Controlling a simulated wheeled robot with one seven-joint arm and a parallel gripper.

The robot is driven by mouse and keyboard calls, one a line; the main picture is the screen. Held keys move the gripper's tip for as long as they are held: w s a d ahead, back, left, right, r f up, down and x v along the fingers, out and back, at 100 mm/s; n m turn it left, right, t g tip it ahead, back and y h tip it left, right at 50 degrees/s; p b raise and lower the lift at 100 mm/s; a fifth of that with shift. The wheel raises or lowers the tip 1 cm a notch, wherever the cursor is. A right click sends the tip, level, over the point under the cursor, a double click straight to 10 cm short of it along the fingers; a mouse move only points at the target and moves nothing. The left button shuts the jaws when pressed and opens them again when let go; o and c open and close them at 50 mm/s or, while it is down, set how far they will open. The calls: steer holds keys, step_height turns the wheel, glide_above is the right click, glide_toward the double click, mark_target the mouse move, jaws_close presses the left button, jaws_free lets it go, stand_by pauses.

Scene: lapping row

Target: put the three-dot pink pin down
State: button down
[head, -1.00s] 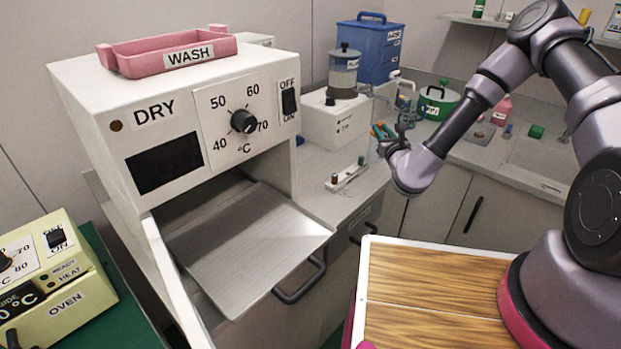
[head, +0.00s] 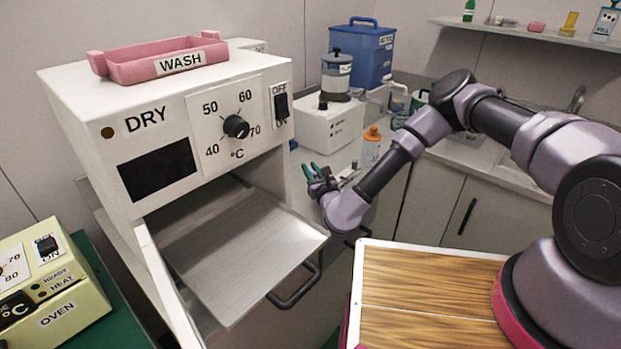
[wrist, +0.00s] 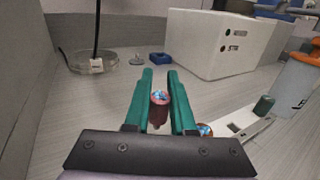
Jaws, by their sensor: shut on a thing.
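My gripper (head: 316,171) has green fingers and reaches over the counter just right of the drying oven. In the wrist view its fingers (wrist: 160,85) are shut on a dark reddish-pink pin (wrist: 159,112) with a blue-and-white top. The pin stands roughly upright between them; its dots cannot be read, and I cannot tell whether its foot touches the counter. A white strip rack (wrist: 243,133) lies just right of the fingers, holding a dark green pin (wrist: 265,104) and a second reddish pin (wrist: 205,130) partly hidden by my gripper.
The dry oven (head: 150,110) has its tray (head: 240,245) pulled out at left. A white box unit (wrist: 215,45) stands behind the fingers, with a glass dish (wrist: 93,62) at back left. An orange-capped bottle (head: 371,148) is at right. Bare counter lies ahead of the fingers.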

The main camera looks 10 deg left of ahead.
steer(key=shift+f, duration=1.55)
steer(key=shift+f, duration=0.15)
steer(key=shift+d+f, duration=0.1)
